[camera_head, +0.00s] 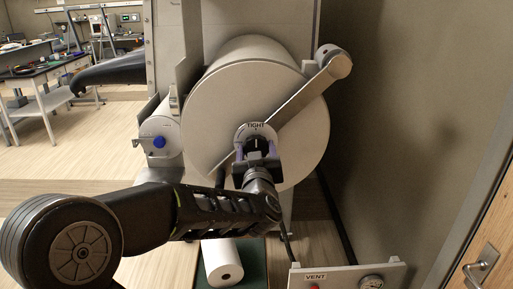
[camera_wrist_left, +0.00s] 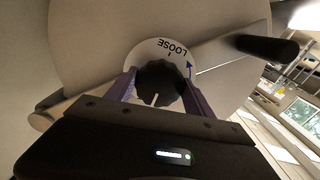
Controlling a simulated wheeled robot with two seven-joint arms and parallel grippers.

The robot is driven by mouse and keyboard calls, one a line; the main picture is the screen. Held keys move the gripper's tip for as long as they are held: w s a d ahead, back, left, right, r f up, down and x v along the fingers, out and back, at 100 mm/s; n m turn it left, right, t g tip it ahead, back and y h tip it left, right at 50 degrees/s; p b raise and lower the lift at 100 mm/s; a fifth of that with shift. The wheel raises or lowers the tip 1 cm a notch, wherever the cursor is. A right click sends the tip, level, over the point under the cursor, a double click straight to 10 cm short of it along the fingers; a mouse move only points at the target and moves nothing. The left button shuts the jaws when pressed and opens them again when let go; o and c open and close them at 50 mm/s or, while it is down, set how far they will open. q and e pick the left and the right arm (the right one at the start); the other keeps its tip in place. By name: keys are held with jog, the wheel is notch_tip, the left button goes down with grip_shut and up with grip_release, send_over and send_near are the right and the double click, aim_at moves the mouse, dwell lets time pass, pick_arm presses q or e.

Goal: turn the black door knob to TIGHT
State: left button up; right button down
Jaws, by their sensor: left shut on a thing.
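The round white door (camera_head: 215,120) has a diagonal grey bar (camera_head: 300,100) across it. At its centre a white dial (camera_head: 241,131) reads TIGHT at the top in the head view. The dial (camera_wrist_left: 147,50) reads LOOSE, upside down, in the left wrist view. The black door knob (camera_wrist_left: 160,80) sits between the purple-lined fingers of my left gripper (camera_wrist_left: 163,92), which is shut on it. The knob's white line is on the side away from LOOSE; in the head view a short white mark shows just below TIGHT. My left gripper (camera_head: 257,152) hides much of the knob there.
A small cylinder with a blue knob (camera_head: 159,142) is left of the door. A white roll (camera_head: 222,263) lies below on a green surface. A VENT panel (camera_head: 345,277) with a gauge is at lower right. A wall is close on the right; benches stand far left.

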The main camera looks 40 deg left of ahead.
pick_arm(q)
jog(key=shift+f, duration=0.1)
dwell(0.3)
jog(key=o, duration=1.4)
jog(key=shift+c, duration=0.2)
jog(key=b+v, duration=0.1)
jog(key=v, duration=0.6)
jog(key=shift+s+d, duration=0.25)
jog(key=shift+s, duration=0.05)
